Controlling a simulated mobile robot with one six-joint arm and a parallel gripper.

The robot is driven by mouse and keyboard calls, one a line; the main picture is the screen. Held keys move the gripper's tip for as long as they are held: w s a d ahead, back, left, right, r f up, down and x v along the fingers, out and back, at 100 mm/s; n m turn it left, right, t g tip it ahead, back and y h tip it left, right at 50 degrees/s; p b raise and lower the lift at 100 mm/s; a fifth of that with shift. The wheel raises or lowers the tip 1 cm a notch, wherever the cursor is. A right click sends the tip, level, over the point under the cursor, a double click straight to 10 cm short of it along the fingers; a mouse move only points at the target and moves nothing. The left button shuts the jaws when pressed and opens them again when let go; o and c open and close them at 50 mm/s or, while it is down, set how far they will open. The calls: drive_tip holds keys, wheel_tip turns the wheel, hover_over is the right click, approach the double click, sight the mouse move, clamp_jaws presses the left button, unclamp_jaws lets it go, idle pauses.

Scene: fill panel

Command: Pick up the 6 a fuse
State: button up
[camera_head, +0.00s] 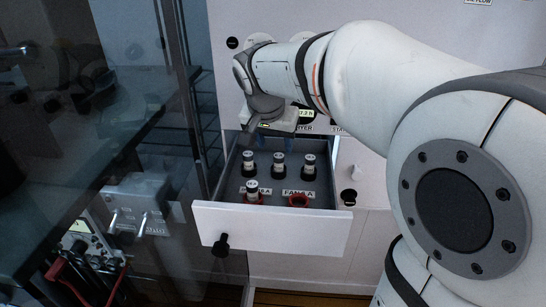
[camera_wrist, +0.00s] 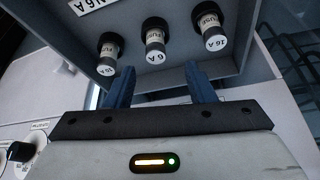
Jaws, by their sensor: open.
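The 6 A fuse (camera_wrist: 155,45) is the middle one of a row of three in the wrist view, with a white end label reading 6 A. It also shows in the head view (camera_head: 279,165), upright in the open drawer (camera_head: 270,232). My gripper (camera_wrist: 161,88) is open and empty, with its two blue fingers spread on either side of the 6 A fuse's line and apart from it. In the head view my gripper (camera_head: 275,143) hangs over the back of the drawer, behind the row; its fingertips are hard to make out.
Other fuses stand close on both sides, one left (camera_head: 249,163) and one right (camera_head: 309,165). Another fuse (camera_head: 252,191) sits in front beside an empty red ring socket (camera_head: 299,200). Drawer walls surround them, with the panel face behind. A glass door (camera_head: 185,100) stands at left.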

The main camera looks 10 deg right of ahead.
sight(279, 155)
drive_tip(key=shift+s+f+p, duration=0.45)
drive_tip(key=shift+s+f, duration=0.25)
drive_tip(key=shift+s, duration=0.15)
drive_tip(key=shift+x, duration=0.95)
drive_tip(key=w+f, duration=0.1)
drive_tip(key=w+d, duration=0.1)
drive_tip(key=w+d+f, duration=0.1)
drive_tip(key=w, duration=0.1)
drive_tip(key=shift+f, duration=0.4)
drive_tip(key=shift+s+a+r, duration=0.2)
drive_tip(key=shift+s, duration=0.2)
drive_tip(key=shift+s+a+r, duration=0.15)
drive_tip(key=shift+s+a, duration=0.05)
drive_tip(key=shift+s, duration=0.2)
drive_tip(key=c, duration=0.5)
clamp_jaws()
